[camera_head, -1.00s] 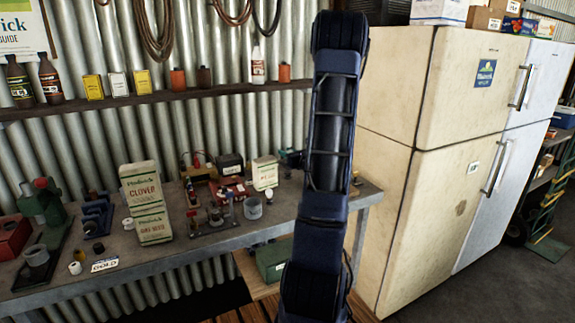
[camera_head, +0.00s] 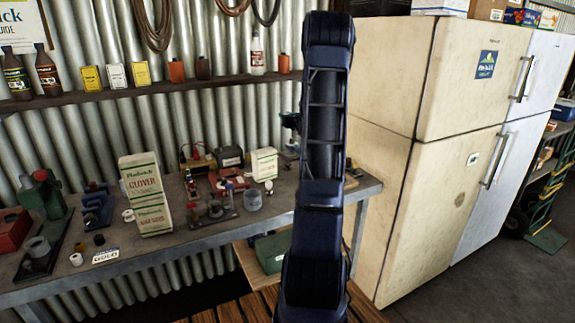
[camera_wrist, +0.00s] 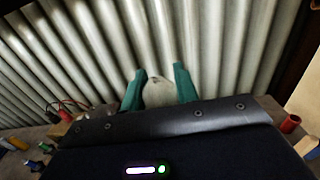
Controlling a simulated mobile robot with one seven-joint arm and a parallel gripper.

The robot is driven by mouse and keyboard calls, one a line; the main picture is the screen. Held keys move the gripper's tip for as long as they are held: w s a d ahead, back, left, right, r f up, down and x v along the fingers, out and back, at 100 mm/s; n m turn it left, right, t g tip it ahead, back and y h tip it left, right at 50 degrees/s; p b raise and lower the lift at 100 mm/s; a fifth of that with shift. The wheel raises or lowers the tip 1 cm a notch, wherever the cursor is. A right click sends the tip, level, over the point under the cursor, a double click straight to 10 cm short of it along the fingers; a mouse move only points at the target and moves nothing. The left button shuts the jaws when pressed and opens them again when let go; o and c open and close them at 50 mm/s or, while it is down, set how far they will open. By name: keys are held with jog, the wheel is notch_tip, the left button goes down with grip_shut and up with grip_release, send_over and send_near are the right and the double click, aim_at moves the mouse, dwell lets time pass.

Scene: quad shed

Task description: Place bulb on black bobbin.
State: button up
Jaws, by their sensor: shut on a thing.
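My gripper (camera_wrist: 160,88) shows in the wrist view with two teal fingers shut on a whitish rounded bulb (camera_wrist: 158,93). The bulb is held up in front of the corrugated wall, above the bench. In the head view my arm hides the fingers and the bulb. A small dark spool-like piece (camera_head: 99,240), perhaps the black bobbin, stands on the left part of the bench (camera_head: 150,255). It is far to the left of my arm. Its details are too small to tell.
A small white spool (camera_head: 76,259) and a lettered label (camera_head: 105,256) lie near the dark piece. A tall clover carton (camera_head: 143,185) stands just right of them. A dark tray with a grey cup (camera_head: 37,247) is on the left. Fridges (camera_head: 420,150) stand at the right.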

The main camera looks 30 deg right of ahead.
jog(key=w, duration=0.1)
send_over(287, 166)
jog(key=w+d, duration=0.1)
jog(key=w, duration=0.3)
jog(key=f, duration=1.9)
jog(key=shift+s+f, duration=0.25)
jog(key=shift+f, duration=0.05)
jog(key=shift+f, duration=0.1)
jog(key=o, duration=1)
